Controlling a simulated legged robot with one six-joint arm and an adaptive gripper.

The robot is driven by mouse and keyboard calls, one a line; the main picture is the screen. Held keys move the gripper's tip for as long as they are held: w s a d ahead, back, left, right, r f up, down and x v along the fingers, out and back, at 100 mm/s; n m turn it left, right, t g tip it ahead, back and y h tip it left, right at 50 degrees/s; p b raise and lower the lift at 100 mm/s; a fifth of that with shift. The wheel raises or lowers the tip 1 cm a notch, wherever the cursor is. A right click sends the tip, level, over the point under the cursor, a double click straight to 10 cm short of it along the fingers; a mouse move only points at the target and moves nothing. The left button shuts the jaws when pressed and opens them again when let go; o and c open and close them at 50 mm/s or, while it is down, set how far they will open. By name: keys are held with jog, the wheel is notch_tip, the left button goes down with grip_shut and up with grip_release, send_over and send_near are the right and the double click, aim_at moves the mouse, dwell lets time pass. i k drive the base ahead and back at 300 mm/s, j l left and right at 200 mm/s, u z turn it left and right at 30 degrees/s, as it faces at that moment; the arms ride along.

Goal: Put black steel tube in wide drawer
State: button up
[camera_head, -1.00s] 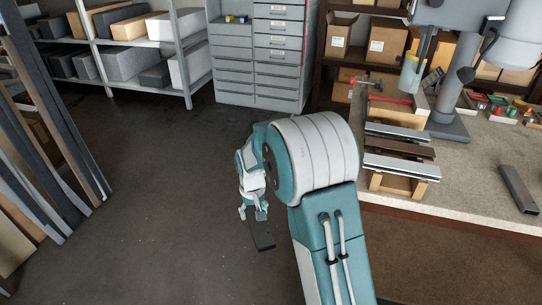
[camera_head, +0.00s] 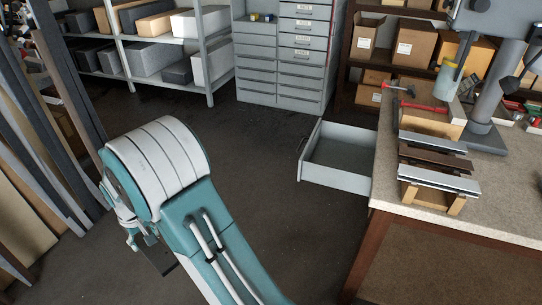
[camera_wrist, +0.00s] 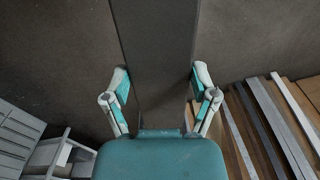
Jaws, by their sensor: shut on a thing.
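The black steel tube (camera_wrist: 155,45) is a long dark bar that runs up from between my fingers in the wrist view. My gripper (camera_wrist: 160,80) is shut on it, one finger on each side. In the head view, my gripper (camera_head: 132,238) is at the lower left, partly behind my arm, and a dark end of the tube (camera_head: 160,256) shows beside it. A wide grey drawer (camera_head: 335,182) is pulled out at the left side of the workbench, and its visible inside is empty. My gripper is well to the left of the drawer and apart from it.
The workbench (camera_head: 390,215) carries stacked profiles (camera_head: 437,160), a hammer (camera_head: 425,106) and a drill press (camera_head: 490,105). A grey drawer cabinet (camera_head: 280,65) and a shelf (camera_head: 170,55) stand behind. Long profiles (camera_head: 60,130) lean at left. The floor between is clear.

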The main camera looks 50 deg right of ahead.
aim_at(348, 164)
jog(key=i+j, duration=0.15)
jog(key=i, duration=0.45)
jog(key=i+z, duration=0.15)
jog(key=z, duration=0.25)
jog(key=i+z, duration=0.1)
jog(key=z, duration=0.35)
jog(key=i+z, duration=0.15)
jog(key=z, duration=0.25)
jog(key=i+j+z, duration=0.1)
jog(key=z, duration=0.35)
jog(key=i+j+z, duration=0.1)
jog(key=z, duration=0.3)
jog(key=i+j+z, duration=0.1)
jog(key=z, duration=0.3)
jog(key=i+j+z, duration=0.1)
jog(key=j+z, duration=0.15)
jog(key=z, duration=0.2)
jog(key=i+j+z, duration=0.1)
jog(key=j+z, duration=0.15)
jog(key=z, duration=0.15)
jog(key=j+z, duration=0.25)
jog(key=z, duration=0.2)
jog(key=i+j+z, duration=0.15)
jog(key=i, duration=0.35)
jog(key=i+j+z, duration=0.15)
jog(key=i, duration=0.35)
